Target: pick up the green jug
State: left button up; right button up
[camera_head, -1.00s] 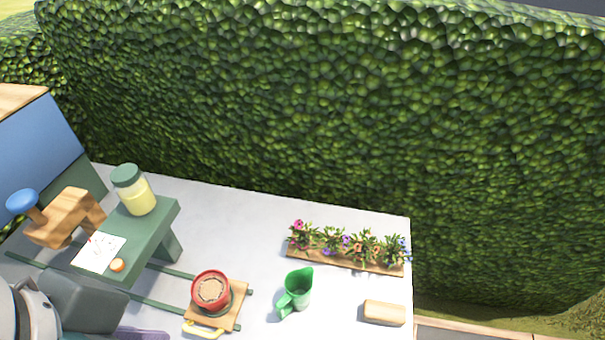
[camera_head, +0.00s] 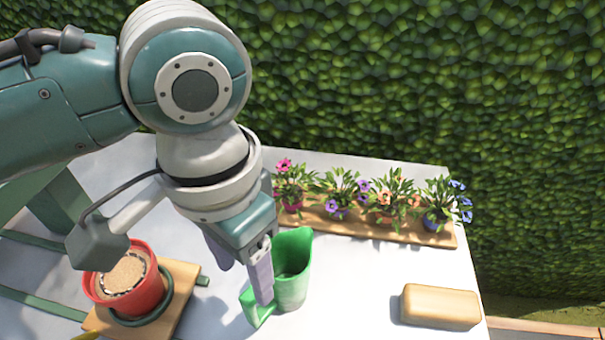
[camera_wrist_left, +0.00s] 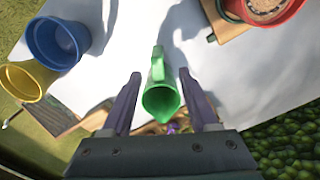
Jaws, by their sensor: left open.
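The green jug (camera_head: 293,272) stands upright on the white table, with its handle toward the lower left in the head view. My left gripper (camera_head: 262,285) is at the jug's left side, over its handle; a finger hides part of the handle. In the left wrist view the jug (camera_wrist_left: 161,100) shows between the two fingers of my left gripper (camera_wrist_left: 161,85), which are spread apart with a gap on either side. Its handle (camera_wrist_left: 158,62) points away from the gripper's palm. My right gripper is not in view.
A red pot of soil (camera_head: 128,283) stands on a wooden board left of the jug. Several potted flowers stand on a wooden tray (camera_head: 340,228) behind it. A wooden block (camera_head: 440,306) lies to the right. Blue (camera_wrist_left: 57,43) and yellow (camera_wrist_left: 24,82) pots show in the wrist view.

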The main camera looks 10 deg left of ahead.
aim_at(249, 295)
pick_arm(q)
notch_tip(249, 295, down, 4)
jog(key=shift+s+r, duration=0.15)
jog(key=shift+r, duration=0.05)
notch_tip(249, 295, down, 5)
jog(key=shift+s+f+b, duration=0.1)
jog(key=shift+s+b, duration=0.05)
jog(key=shift+b, duration=0.7)
grip_shut()
dwell(0.7)
